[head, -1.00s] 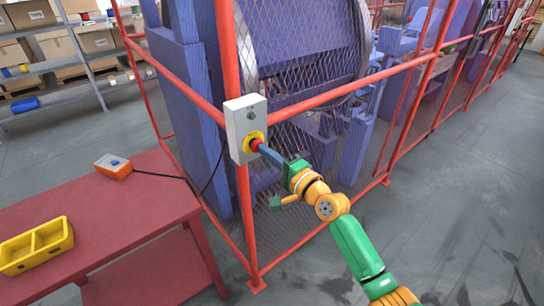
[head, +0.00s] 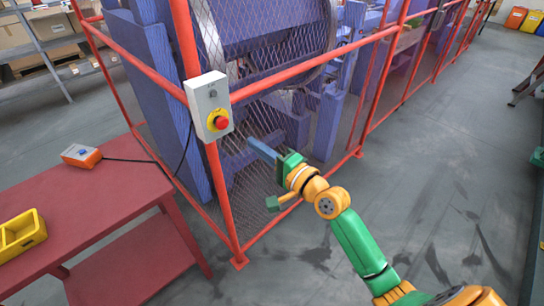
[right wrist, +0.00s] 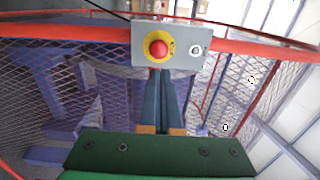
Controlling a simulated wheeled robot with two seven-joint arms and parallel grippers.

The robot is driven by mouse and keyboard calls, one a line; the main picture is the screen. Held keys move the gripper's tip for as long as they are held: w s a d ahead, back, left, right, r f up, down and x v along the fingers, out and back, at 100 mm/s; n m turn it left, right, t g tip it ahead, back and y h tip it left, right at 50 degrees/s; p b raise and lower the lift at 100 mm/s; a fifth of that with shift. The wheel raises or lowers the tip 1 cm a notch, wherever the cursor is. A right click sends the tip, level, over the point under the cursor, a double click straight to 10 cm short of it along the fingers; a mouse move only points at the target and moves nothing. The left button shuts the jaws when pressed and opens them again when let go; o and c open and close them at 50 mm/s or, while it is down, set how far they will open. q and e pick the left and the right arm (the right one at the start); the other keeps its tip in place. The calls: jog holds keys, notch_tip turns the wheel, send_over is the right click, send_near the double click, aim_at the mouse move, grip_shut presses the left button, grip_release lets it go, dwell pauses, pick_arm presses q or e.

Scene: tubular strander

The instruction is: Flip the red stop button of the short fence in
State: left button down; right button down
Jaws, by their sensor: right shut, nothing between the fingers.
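The red stop button (head: 221,122) sits on a yellow disc on the front of a grey control box (head: 209,94), fixed to the red post at the corner of the short fence. In the right wrist view the button (right wrist: 158,48) is just beyond my fingertips. My right gripper (head: 250,143) is shut and empty, its blue fingers pointing at the fence. In the head view the fingertips are apart from the button, to its lower right. In the right wrist view the shut fingers (right wrist: 161,72) end just below the button. My left gripper is not in view.
A red table (head: 100,205) at the left carries an orange pendant box (head: 82,156) with a black cable, and a yellow bin (head: 20,236). Red fence rails and mesh (head: 255,115) enclose the blue machine. The grey floor at the right is mostly clear.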

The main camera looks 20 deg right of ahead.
jog(key=shift+b+v, duration=0.3)
jog(key=shift+v, duration=1.7)
